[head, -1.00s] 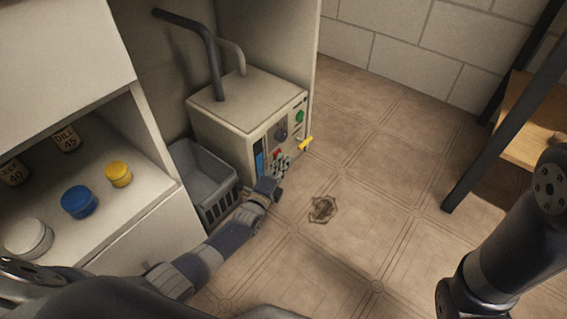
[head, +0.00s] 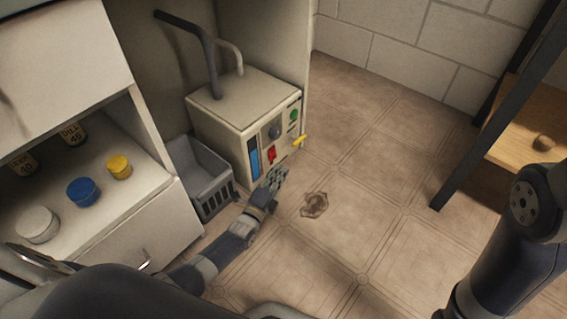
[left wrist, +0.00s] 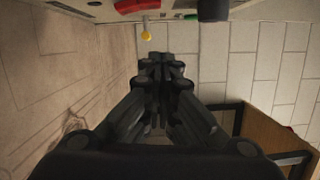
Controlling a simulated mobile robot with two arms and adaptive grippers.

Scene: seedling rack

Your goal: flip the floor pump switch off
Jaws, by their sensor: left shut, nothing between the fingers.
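The floor pump is a cream box (head: 240,92) beside the cabinet in the head view. Its front panel carries a red switch (head: 271,155), which also shows as a red piece at the top of the left wrist view (left wrist: 137,6). I cannot tell its on or off position. A yellow-tipped lever (head: 299,140) sticks out at the panel's right side. My left gripper (head: 276,178) is shut and empty, just in front of and below the red switch, apparently apart from it. Its fingers (left wrist: 165,62) point forward in the left wrist view. My right gripper is out of view.
The panel also has a dark knob (head: 274,132), a green button (head: 294,115) and a blue gauge (head: 254,165). A grey basket (head: 213,182) stands left of the pump. A floor drain (head: 315,204) lies right of my gripper. Open floor extends right to a wooden rack (head: 520,135).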

